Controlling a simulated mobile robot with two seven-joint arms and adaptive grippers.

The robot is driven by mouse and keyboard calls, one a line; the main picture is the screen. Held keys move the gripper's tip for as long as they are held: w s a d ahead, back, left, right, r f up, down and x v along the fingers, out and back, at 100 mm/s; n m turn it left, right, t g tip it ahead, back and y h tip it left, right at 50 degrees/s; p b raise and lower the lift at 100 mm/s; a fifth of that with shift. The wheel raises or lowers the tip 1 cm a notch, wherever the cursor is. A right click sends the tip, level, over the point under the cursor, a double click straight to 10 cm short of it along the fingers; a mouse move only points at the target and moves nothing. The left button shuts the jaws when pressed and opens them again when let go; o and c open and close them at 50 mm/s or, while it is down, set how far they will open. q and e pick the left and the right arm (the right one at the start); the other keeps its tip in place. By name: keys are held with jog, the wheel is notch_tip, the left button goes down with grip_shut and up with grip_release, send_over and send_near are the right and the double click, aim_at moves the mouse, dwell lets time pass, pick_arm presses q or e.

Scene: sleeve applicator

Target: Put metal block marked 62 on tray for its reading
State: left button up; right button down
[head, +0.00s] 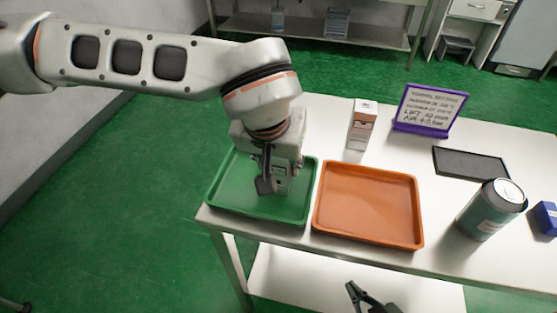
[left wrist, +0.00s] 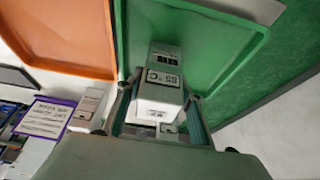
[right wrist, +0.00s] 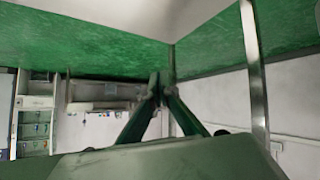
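My left gripper (head: 275,187) points down over the green tray (head: 228,207). In the left wrist view, a pale metal block (left wrist: 160,95) stands between the fingers of the left gripper (left wrist: 160,100), over the green tray (left wrist: 220,45).
An empty orange tray (head: 368,205) lies right of the green tray. Behind it stand a small white-and-brown carton (head: 362,125) and a purple-framed sign (head: 430,110). A dark flat pad (head: 470,163), a can (head: 490,210) and a blue object (head: 545,217) are on the right.

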pick_arm(q)
jog(key=shift+o, duration=1.3)
jog(key=shift+r, duration=0.1)
jog(key=shift+r, duration=0.35)
jog(key=p+v, duration=0.1)
jog(key=v, duration=1)
jog(key=shift+s+r+p, duration=0.15)
jog(key=shift+s+p, duration=0.1)
jog(key=shift+p, duration=0.15)
